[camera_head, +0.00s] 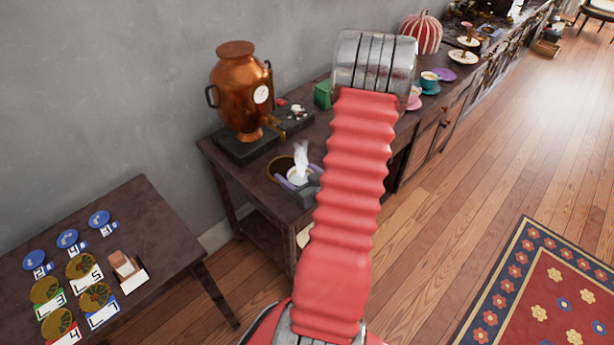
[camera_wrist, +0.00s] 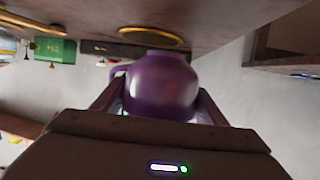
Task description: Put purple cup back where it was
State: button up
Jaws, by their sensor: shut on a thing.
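The purple cup (camera_wrist: 165,88) fills the middle of the wrist view, with its handle at the left. My gripper (camera_wrist: 158,100) is shut on it, one finger on each side. In the head view my gripper (camera_head: 301,187) is partly hidden by my red arm. The cup's pale inside (camera_head: 299,176) shows there, with white steam above it, near the front edge of the dark table by the copper urn. I cannot tell whether the cup touches the table. An empty purple saucer (camera_head: 445,74) lies farther back on the long counter.
The copper urn (camera_head: 240,90) stands on the dark table (camera_head: 232,165), with a round gold-rimmed piece (camera_wrist: 150,37) near the cup. A teal saucer (camera_head: 430,89) with a cup and a pink cup (camera_head: 414,97) stand by the purple saucer. Wooden floor is open at right.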

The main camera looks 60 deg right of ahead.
jog(key=w+a+r+n+y, duration=0.1)
jog(key=w+a+r, duration=0.1)
jog(key=w+a, duration=0.75)
jog(key=w+a+r+n+y, duration=0.1)
jog(key=w+a+r+y, duration=0.1)
jog(key=w+a, duration=0.8)
jog(key=w+a+r, duration=0.1)
jog(key=w+a, duration=0.3)
jog(key=a, duration=0.3)
jog(key=w+a+r+n+y, duration=0.1)
jog(key=w+a, duration=0.2)
jog(key=a, duration=0.5)
jog(key=w+a+r+n+t+y, duration=0.1)
jog(key=w+a+r, duration=0.1)
jog(key=w+a, duration=0.2)
jog(key=a, duration=0.3)
jog(key=shift+w+a, duration=0.2)
jog(key=shift+w, duration=0.1)
jog(key=shift+s+r, duration=0.1)
jog(key=shift+s, duration=0.05)
